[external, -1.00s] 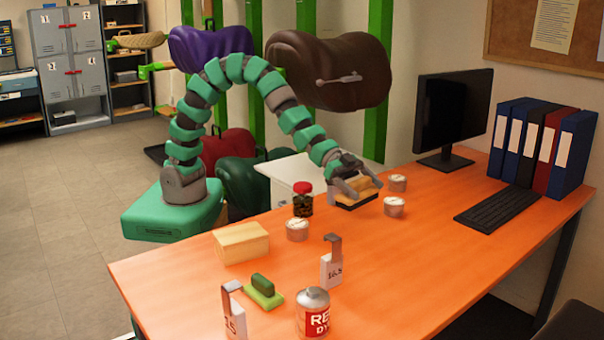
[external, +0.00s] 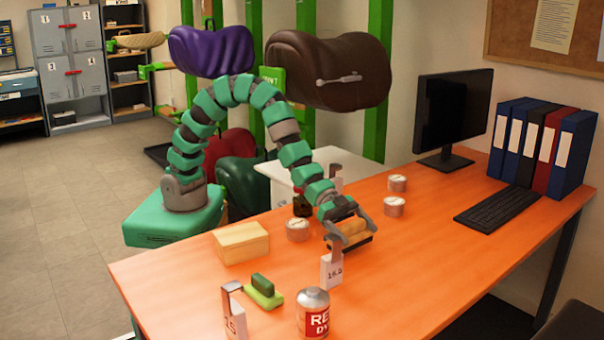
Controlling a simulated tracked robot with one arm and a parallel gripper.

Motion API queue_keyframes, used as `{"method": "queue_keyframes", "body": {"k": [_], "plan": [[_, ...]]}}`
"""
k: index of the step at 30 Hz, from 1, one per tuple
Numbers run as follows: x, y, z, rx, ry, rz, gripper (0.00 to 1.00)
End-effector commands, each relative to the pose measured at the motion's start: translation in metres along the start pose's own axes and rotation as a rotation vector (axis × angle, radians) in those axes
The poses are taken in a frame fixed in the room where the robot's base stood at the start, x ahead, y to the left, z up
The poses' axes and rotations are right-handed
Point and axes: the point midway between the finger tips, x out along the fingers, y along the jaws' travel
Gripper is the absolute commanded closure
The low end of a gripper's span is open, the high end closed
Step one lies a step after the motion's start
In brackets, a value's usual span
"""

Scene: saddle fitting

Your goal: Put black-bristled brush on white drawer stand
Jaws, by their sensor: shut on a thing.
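The black-bristled brush (external: 353,241) has a light wooden back and dark bristles facing down. My gripper (external: 350,231) is shut on it from above, with a finger at each end of the wooden back. The brush is over the orange table, just behind the grey-topped tag marked 16.5 (external: 332,272). I cannot tell how far it is above the table top. The white drawer stand (external: 290,171) is beyond the table's far left edge, behind my arm.
Round tins stand left (external: 297,229) and right (external: 394,207) of the brush. A yellow block (external: 241,243), green brush (external: 263,290), another tag (external: 232,310) and red-labelled can (external: 313,312) are nearer. The table's right middle (external: 440,255) is clear.

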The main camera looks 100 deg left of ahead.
Motion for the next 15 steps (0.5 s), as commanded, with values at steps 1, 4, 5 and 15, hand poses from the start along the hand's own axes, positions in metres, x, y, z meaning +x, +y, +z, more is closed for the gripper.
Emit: {"method": "queue_keyframes", "body": {"k": [1,4,5,15], "plan": [[0.004,0.000,0.009,-0.001,-0.003,0.001,0.36],[0.008,0.000,0.021,-0.001,-0.004,0.001,0.36],[0.009,0.000,0.023,-0.001,-0.004,0.001,0.36],[0.010,0.000,0.024,0.000,-0.002,0.000,0.36]]}}
